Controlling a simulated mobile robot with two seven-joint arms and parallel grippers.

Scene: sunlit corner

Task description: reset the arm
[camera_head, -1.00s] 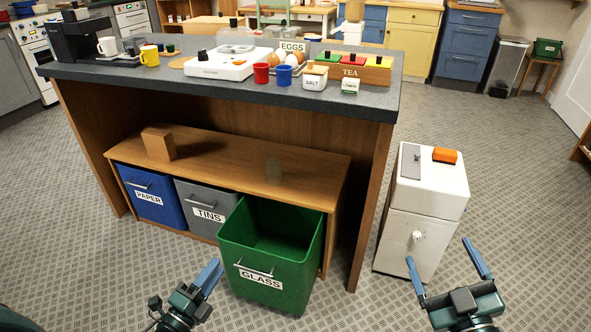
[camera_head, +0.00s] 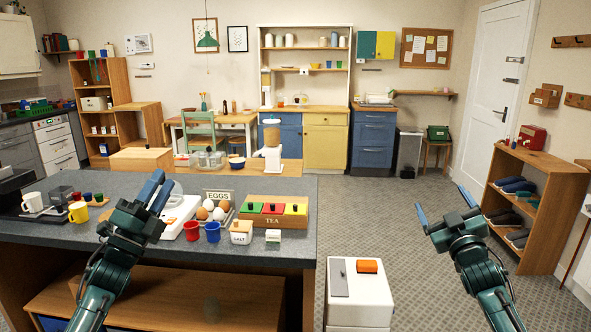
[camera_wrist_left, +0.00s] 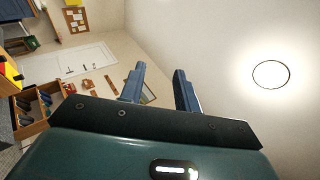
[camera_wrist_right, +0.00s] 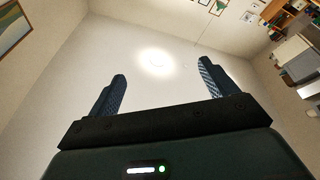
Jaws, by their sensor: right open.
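My left gripper (camera_head: 158,190) is raised in front of the counter in the head view, fingers pointing up. In the left wrist view its two blue fingers (camera_wrist_left: 158,88) stand apart with a modest gap and nothing between them. My right gripper (camera_head: 445,205) is raised over the open floor at the right, fingers pointing up. In the right wrist view its fingers (camera_wrist_right: 163,88) are wide apart and empty. Both wrist cameras look up toward walls and ceiling.
The counter (camera_head: 285,190) carries a red cup (camera_head: 192,231), a blue cup (camera_head: 213,232), eggs, a salt pot (camera_head: 241,232) and a tea box (camera_head: 273,221). A white cabinet (camera_head: 358,300) stands right of it. A shoe shelf (camera_head: 537,172) is farther right. Floor between is clear.

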